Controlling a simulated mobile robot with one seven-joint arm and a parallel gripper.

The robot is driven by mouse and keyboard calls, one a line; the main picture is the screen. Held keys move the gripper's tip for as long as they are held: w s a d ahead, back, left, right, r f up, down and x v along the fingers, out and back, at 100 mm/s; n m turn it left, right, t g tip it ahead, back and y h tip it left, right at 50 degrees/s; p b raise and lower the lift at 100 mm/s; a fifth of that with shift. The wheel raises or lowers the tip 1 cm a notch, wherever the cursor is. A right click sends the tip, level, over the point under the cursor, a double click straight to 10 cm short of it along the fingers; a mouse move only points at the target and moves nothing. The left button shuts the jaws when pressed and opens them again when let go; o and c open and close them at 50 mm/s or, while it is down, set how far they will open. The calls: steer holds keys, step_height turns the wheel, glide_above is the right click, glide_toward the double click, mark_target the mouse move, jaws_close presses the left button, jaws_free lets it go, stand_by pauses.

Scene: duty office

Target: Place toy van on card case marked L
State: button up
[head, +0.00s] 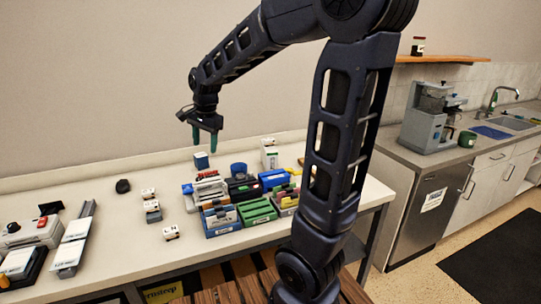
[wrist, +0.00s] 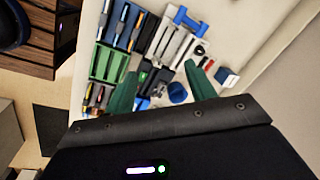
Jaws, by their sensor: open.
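My gripper (head: 205,136) is open and empty, with green fingers, high above the back of the white table. In the wrist view, its fingers (wrist: 162,88) are spread apart over part of the case cluster. Several small white van-like toys stand left of the cases, one at the front (head: 171,233) and one farther back (head: 148,194); which one is the toy van I cannot tell. The cases include a green one (head: 257,212), a blue-grey one (head: 221,221) and a blue one (head: 273,180). Their letters are too small to read, so the case marked L is not identifiable.
A dark mouse-like object (head: 123,186) lies to the left. Office devices (head: 30,234) fill the table's left end. Bare table lies between them and the toys.

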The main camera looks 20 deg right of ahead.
steer(key=s+d+r+n+t+h, duration=0.1)
steer(key=s+d+n+t, duration=0.1)
steer(key=s+d+n, duration=0.8)
steer(key=s+d, duration=0.5)
steer(key=s, duration=0.4)
steer(key=shift+s+d+t, duration=0.2)
steer(key=shift+d+t, duration=0.1)
